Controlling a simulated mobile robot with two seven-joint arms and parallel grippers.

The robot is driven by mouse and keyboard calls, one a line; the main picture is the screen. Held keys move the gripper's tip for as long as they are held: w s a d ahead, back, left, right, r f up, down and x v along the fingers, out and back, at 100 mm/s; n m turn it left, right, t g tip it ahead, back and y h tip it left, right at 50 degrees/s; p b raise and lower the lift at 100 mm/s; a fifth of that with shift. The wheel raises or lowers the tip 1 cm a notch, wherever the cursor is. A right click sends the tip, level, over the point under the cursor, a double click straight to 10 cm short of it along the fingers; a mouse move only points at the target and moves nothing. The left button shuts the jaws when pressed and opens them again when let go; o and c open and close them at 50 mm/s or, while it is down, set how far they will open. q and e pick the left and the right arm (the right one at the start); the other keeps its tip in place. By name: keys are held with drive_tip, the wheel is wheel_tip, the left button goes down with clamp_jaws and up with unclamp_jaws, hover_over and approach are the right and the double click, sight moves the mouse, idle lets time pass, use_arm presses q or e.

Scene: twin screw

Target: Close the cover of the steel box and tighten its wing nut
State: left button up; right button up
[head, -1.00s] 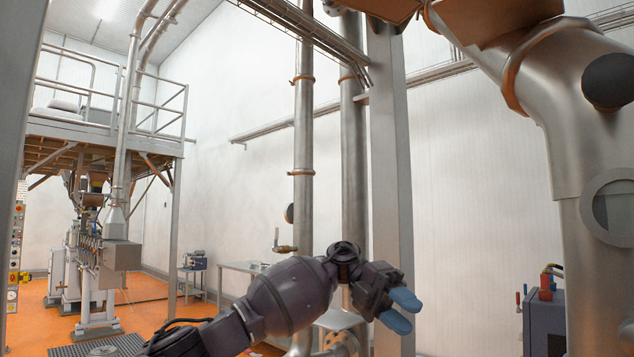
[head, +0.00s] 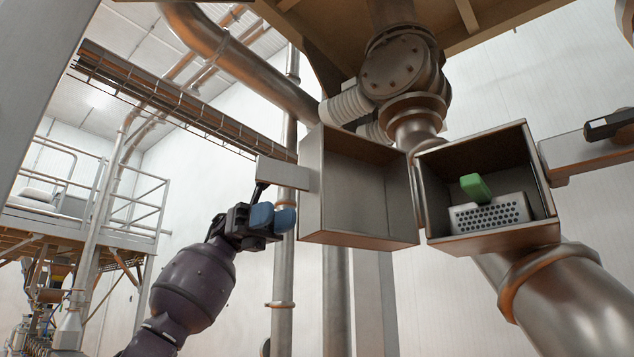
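The steel box (head: 488,242) hangs open on the right of the head view. Inside it are a green block (head: 476,187) and a perforated metal plate (head: 490,214). Its deep, box-like cover (head: 358,238) is swung out to the left, its hollow inside facing me, with a flat tab (head: 283,173) on its outer left edge. A dark fitting (head: 608,125) sits on the arm at the box's right; I cannot tell whether it is the wing nut. My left gripper (head: 273,219), with blue fingertips, is just left of the cover, below the tab. Its finger gap is unclear. My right gripper is out of view.
A large valve and pipe (head: 403,65) stand above and behind the box. A thick steel pipe (head: 570,300) runs below it. A vertical pipe (head: 282,270) rises behind my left gripper. A railed platform (head: 130,210) is far left.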

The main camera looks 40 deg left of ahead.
sight(329, 192)
use_arm(q)
drive_tip(key=x, duration=1)
drive_tip(key=shift+s+d+r, duration=0.15)
drive_tip(key=shift+s+d, duration=0.1)
drive_tip(key=shift+d, duration=0.05)
drive_tip(key=shift+c, duration=0.5)
clamp_jaws()
